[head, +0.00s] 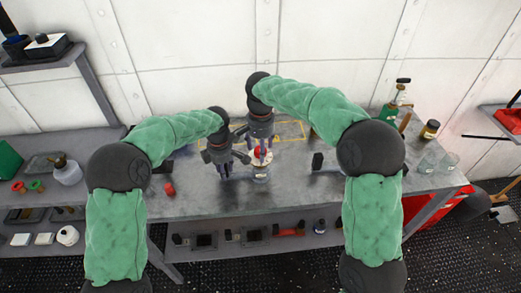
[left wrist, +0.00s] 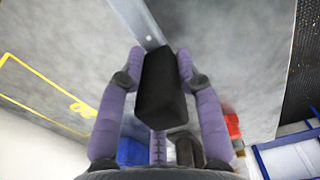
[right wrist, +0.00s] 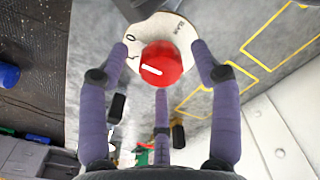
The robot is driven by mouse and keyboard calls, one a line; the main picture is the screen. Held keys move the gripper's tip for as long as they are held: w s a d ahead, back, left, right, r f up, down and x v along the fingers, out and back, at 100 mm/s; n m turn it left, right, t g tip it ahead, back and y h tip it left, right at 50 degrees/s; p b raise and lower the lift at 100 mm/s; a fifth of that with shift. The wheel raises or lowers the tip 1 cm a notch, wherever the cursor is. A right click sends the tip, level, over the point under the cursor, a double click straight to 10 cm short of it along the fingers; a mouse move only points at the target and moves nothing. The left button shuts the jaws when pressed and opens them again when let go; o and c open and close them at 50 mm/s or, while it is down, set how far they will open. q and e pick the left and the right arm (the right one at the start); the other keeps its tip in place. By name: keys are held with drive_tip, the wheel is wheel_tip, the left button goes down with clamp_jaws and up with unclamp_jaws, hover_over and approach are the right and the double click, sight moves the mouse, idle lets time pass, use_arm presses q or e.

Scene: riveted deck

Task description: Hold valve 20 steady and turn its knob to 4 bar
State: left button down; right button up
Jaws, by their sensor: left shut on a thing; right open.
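The valve (head: 261,173) stands on the grey bench, with a white dial and a red knob (head: 260,152) on top. In the right wrist view the knob (right wrist: 161,65) has a white pointer line aimed left and slightly up, towards small marks on the dial (right wrist: 131,47); I cannot read them surely. My right gripper (head: 259,142) is open over the dial, its fingers around the knob and apart from it. My left gripper (head: 227,175), left of the valve, is shut on a black block (left wrist: 160,88).
Black blocks stand on the bench, one at right (head: 317,160). A red item (head: 169,188) lies near the front left. A dark-lidded jar (head: 430,129) and glassware stand at the right end. Yellow outlines (head: 291,124) mark the back. A lower shelf holds several small items.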

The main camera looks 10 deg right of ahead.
drive_tip(key=shift+f, duration=0.65)
drive_tip(key=c, duration=1.2)
